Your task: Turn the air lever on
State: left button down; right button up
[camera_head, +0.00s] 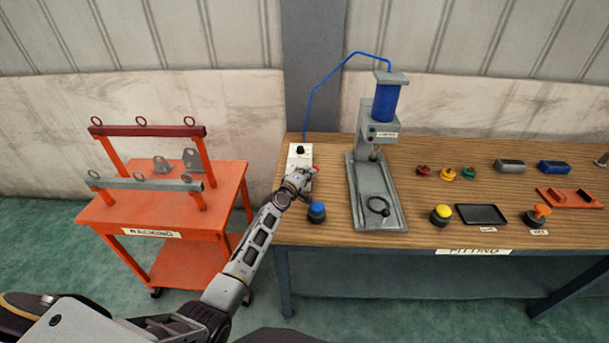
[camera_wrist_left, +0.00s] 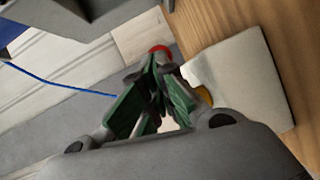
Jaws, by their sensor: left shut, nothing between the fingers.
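The air unit (camera_head: 300,157) is a pale box at the left end of the wooden bench, with a black knob on top and a blue hose rising behind it. The red lever tip (camera_head: 316,169) shows just beyond my left gripper (camera_head: 303,177), which is over the front of the box. In the left wrist view my left gripper (camera_wrist_left: 160,85) is shut and empty, with its green-padded fingers together. The red lever end (camera_wrist_left: 161,50) is right at the fingertips; whether they touch I cannot tell. The pale box (camera_wrist_left: 240,80) is beside the fingers. My right gripper is not in view.
A grey press (camera_head: 376,185) with a blue cylinder stands right of the box. A blue-topped button (camera_head: 317,211) sits just in front of the gripper. An orange racking cart (camera_head: 222,190) stands left, apart from the bench. Small coloured parts and trays lie at the right.

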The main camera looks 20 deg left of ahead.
pick_arm(q)
jog(key=shift+w+d, duration=0.2)
jog(key=shift+w, duration=0.1)
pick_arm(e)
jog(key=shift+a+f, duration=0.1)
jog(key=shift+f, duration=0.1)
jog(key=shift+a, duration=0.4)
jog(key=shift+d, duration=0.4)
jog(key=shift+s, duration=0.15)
